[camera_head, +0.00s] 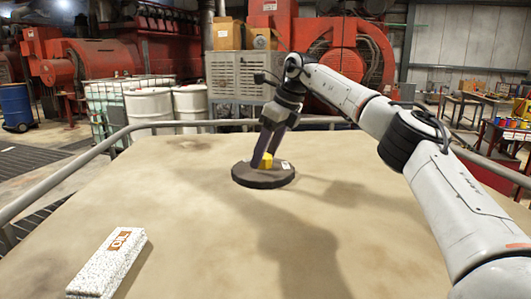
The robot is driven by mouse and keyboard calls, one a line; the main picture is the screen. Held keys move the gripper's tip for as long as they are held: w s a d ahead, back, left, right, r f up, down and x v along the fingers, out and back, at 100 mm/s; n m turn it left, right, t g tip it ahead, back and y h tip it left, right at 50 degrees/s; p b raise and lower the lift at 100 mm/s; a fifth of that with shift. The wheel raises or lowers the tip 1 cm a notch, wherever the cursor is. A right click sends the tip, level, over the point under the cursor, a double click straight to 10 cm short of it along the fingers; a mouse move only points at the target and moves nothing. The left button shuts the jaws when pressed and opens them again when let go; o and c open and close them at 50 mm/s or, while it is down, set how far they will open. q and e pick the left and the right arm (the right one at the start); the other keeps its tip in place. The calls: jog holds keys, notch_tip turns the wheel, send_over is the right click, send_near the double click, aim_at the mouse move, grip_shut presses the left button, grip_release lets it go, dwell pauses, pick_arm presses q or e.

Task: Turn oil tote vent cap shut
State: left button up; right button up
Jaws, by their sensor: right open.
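The vent cap shows as a small yellow part (266,161) in the middle of a dark round disc (263,179). The disc lies flat on a broad beige top (190,215). My right gripper (262,158) reaches in from the right and points down at the yellow part. Its jaws are open, with the dark fingertips close around or beside the yellow part. I cannot tell whether they touch it. The fingers hide some of the yellow part. My left gripper is not in view.
A white speckled block (105,268) with an orange-brown label lies at the front left of the top. A grey rail (75,170) runs around the back and sides. White drums (149,108) and red machinery (345,45) stand behind it. The middle front is clear.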

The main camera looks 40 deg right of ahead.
jog(key=c, duration=1)
jog(key=shift+c, duration=0.2)
jog(key=m+h, duration=0.1)
jog(key=m, duration=0.3)
jog(key=shift+a+m+h+b, duration=0.2)
jog(key=shift+m+h+b, duration=0.1)
jog(key=shift+m+h, duration=0.1)
jog(key=m+h, duration=0.1)
jog(key=m, duration=0.1)
jog(key=m+h, duration=0.1)
jog(key=m, duration=0.2)
jog(key=shift+w+a+p, duration=0.1)
jog(key=shift+a+p, duration=0.1)
jog(key=shift+p, duration=0.1)
jog(key=m+g, duration=0.1)
jog(key=m, duration=0.2)
jog(key=m+g+h, duration=0.1)
jog(key=m, duration=0.2)
jog(key=shift+w+a, duration=0.1)
jog(key=shift+w+m+g+h, duration=0.15)
jog(key=shift+m+g, duration=0.3)
jog(key=shift+m, duration=0.6)
jog(key=shift+m+g+h, duration=0.25)
jog(key=shift+m+g, duration=0.2)
jog(key=shift+m, duration=0.6)
